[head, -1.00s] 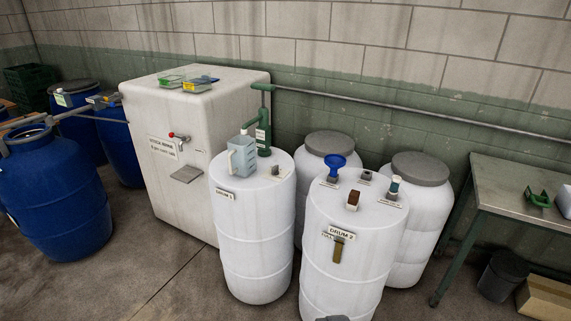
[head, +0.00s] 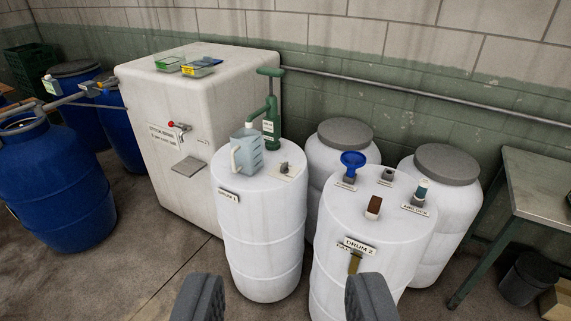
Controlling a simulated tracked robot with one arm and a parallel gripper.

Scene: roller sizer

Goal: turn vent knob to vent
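A small dark grey knob (head: 284,168) sits on a pale plate on top of the white drum labelled DRUM 1 (head: 262,240). It looks like the vent knob, but I cannot read its markings or tell its setting. A blue-grey jug (head: 246,152) and a green hand pump (head: 271,118) stand beside it on the same drum top. My gripper (head: 285,281) shows at the bottom edge, its two dark fingers wide apart with nothing between them. It is nearer the camera than the drums and apart from the knob.
DRUM 2 (head: 350,285) stands to the right, with a blue funnel (head: 352,160), a brown block (head: 374,206) and small fittings on top. A white tank (head: 150,110) with a red-knobbed tap is behind left. Blue barrels (head: 60,190) stand left. Floor is clear at front left.

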